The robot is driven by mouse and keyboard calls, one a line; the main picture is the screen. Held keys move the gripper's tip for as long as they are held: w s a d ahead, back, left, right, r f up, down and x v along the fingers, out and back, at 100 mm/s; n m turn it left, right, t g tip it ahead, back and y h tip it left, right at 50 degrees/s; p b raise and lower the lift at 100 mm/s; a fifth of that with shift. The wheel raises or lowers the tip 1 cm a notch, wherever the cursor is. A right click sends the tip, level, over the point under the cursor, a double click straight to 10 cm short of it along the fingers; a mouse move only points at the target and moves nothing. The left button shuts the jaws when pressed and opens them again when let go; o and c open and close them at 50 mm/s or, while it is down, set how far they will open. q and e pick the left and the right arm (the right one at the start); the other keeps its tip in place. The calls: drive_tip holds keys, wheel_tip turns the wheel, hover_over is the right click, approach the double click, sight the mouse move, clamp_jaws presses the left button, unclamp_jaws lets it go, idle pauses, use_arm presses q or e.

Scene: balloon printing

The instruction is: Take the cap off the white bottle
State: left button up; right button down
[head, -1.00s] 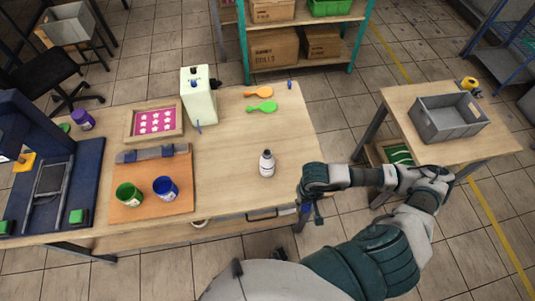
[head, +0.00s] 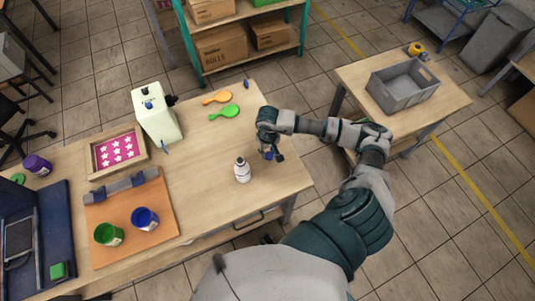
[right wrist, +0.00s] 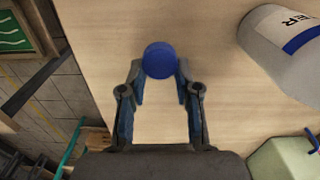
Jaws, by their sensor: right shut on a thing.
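The white bottle (head: 243,172) stands upright on the wooden table near its right end, with a grey-looking top. Its white body and blue-striped label show at the upper right of the right wrist view (right wrist: 284,48). My right gripper (right wrist: 161,78) is shut on a round blue cap (right wrist: 160,58), held between its fingertips, apart from the bottle. In the head view my right gripper (head: 269,152) is over the table just right of the bottle. Its fingers are small there. My left gripper is not in view.
Green (head: 108,235) and blue (head: 145,219) pots stand left. A grey crate (head: 402,88) sits on the side table.

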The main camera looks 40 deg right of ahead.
sight(267, 153)
drive_tip(key=shift+w+a+f, duration=0.1)
drive_tip(key=shift+a+f, duration=0.1)
drive_tip(key=shift+f, duration=0.65)
drive_tip(key=shift+a+f, duration=0.15)
drive_tip(key=shift+f, duration=0.65)
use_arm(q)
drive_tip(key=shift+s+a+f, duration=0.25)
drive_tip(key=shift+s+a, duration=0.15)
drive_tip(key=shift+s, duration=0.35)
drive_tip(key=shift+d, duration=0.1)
use_arm(e)
drive_tip(key=shift+d+f, duration=0.1)
drive_tip(key=shift+d, duration=0.05)
drive_tip(key=c, duration=0.8)
unclamp_jaws()
drive_tip(key=shift+d, duration=0.1)
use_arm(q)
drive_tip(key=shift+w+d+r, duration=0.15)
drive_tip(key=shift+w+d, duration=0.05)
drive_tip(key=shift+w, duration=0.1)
